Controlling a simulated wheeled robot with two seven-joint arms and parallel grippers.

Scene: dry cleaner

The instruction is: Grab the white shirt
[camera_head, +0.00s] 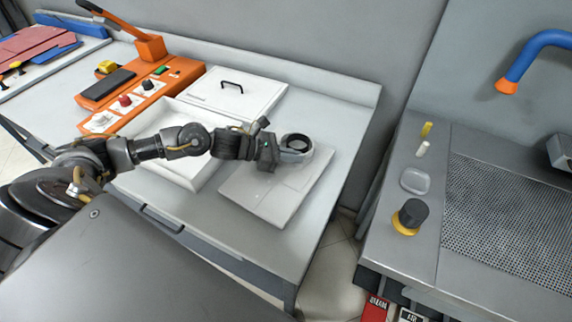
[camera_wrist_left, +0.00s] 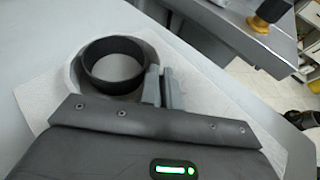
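The white shirt (camera_head: 287,192) lies folded flat near the right end of the grey table, with its raised collar around a black ring (camera_head: 297,142). It also shows in the left wrist view (camera_wrist_left: 38,98), with the black ring (camera_wrist_left: 113,66) inside the collar. My left gripper (camera_head: 270,152) is at the collar's left side in the head view. In the left wrist view its two grey fingers (camera_wrist_left: 162,87) are close together at the collar's edge and look shut on it. The exact contact is partly hidden. My right gripper is not in view.
A white tray (camera_head: 160,172) and a white lid with a black handle (camera_head: 232,86) lie left of the shirt. An orange machine (camera_head: 152,90) stands farther left. A grey counter with a perforated plate (camera_head: 510,215) and a black-and-yellow knob (camera_head: 410,214) is across a gap to the right.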

